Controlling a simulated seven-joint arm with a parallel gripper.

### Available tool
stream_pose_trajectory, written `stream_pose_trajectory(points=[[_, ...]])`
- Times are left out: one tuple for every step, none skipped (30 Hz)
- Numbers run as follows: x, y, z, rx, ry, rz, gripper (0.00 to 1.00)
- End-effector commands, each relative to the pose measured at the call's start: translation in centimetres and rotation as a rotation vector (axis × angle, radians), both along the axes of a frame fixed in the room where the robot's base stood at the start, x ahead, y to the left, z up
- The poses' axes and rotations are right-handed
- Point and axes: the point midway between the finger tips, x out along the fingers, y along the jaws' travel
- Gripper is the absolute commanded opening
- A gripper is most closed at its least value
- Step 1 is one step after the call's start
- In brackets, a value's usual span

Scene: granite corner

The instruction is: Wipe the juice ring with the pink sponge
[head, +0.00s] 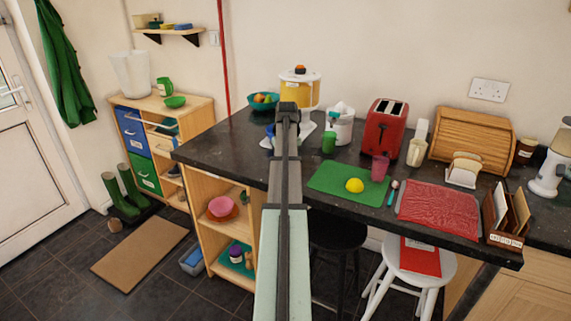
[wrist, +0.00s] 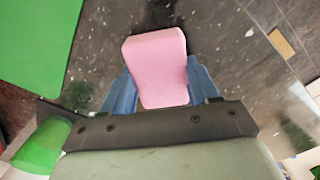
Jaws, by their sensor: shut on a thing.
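The pink sponge (wrist: 155,58) is a rounded block held between the two blue fingers of my gripper (wrist: 160,82) in the wrist view. My gripper is shut on it, with the sponge's far end sticking out past the fingers. Behind it is the dark, speckled granite counter (wrist: 215,45); I cannot tell whether the sponge touches it. In the head view my arm covers most of the gripper and the sponge, over the left part of the counter (head: 225,147). I cannot make out a juice ring in either view.
A green mat (head: 328,185) with a lemon (head: 355,185) lies right of my arm. A green cup (head: 328,142), a white canister (head: 340,122), a yellow-banded container (head: 298,90) and a teal bowl (head: 263,102) stand near my gripper. The counter's left corner is bare.

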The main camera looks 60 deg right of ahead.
Motion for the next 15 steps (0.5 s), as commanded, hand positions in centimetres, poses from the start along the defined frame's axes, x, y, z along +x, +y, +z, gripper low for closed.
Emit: stream_pose_trajectory(points=[[0.6, -0.1, -0.2, 0.000, 0.000, 0.001, 0.31], [0.9, -0.1, 0.0, 0.000, 0.000, 0.001, 0.31], [1.3, -0.1, -0.1, 0.000, 0.000, 0.000, 0.31], [1.6, -0.1, -0.2, 0.000, 0.000, 0.000, 0.31], [1.9, -0.1, 0.0, -0.001, -0.001, 0.001, 0.31], [2.2, -0.1, 0.1, 0.000, -0.001, 0.001, 0.31], [2.5, -0.1, 0.0, 0.001, -0.001, 0.001, 0.31], [2.8, -0.1, -0.2, 0.001, -0.001, 0.001, 0.31], [3.1, -0.2, 0.1, 0.000, -0.001, 0.001, 0.31], [3.4, -0.1, 0.1, 0.000, -0.001, 0.001, 0.31], [3.7, -0.1, -0.1, 0.000, -0.001, 0.001, 0.31], [4.0, -0.1, -0.2, 0.000, -0.001, 0.000, 0.31], [4.3, -0.1, 0.1, 0.000, -0.001, 0.001, 0.31], [4.6, -0.1, 0.0, 0.000, -0.001, 0.001, 0.31], [5.0, -0.1, -0.2, 0.000, -0.001, 0.001, 0.31]])
